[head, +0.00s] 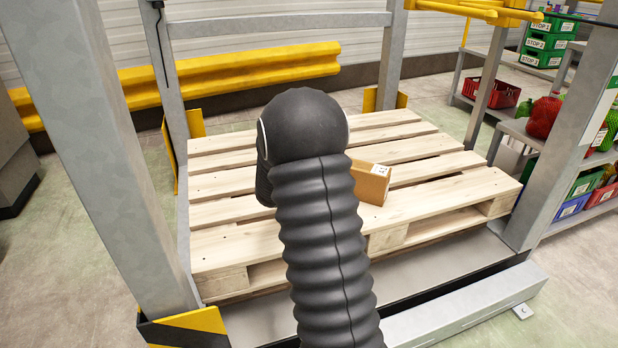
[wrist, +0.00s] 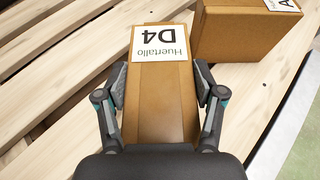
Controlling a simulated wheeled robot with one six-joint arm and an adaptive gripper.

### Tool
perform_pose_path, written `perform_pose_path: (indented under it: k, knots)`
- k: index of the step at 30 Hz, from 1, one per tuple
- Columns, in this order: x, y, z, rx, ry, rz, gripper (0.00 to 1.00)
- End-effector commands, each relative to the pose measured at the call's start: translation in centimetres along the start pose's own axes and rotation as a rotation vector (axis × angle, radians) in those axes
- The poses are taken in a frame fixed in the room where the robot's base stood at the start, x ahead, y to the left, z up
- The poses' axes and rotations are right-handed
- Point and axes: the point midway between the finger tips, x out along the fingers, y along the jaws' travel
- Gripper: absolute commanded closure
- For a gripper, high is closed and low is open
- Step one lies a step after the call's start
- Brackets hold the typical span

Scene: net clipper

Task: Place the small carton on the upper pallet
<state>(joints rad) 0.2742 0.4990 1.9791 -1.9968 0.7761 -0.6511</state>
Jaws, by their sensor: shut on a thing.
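My gripper (wrist: 160,82) is shut on a small brown carton (wrist: 158,105), with one finger against each long side. A white label on it reads "Huertallo D4". Wooden pallet slats (wrist: 50,75) lie beneath it; I cannot tell whether it touches them. In the head view the pallet (head: 235,212) stands inside a grey metal frame. My black arm reaches over it and hides the gripper and, it seems, the held carton.
A second brown carton (wrist: 245,33) with a white label sits close right of the held one; a carton (head: 371,184) on the pallet shows in the head view. Grey posts (head: 105,140) flank the pallet. Shelves with bins (head: 497,92) stand right. The pallet's left side is clear.

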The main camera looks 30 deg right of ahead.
Motion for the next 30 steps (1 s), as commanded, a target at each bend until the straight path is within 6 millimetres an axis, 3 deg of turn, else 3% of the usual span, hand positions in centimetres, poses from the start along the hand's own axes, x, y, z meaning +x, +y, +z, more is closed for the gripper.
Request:
perform_pose_path:
  k: [18,19,21,23,30]
  knots:
    - [0.31,0.04,-0.57,0.002,-0.005,0.000,1.00]
    - [0.31,0.04,-0.55,0.002,-0.005,0.000,0.29]
    - [0.28,0.04,-0.51,0.002,-0.004,0.001,0.12]
    - [0.29,0.03,-0.56,0.001,-0.004,0.000,0.02]
    - [0.31,0.01,-0.69,0.001,-0.001,0.000,0.02]
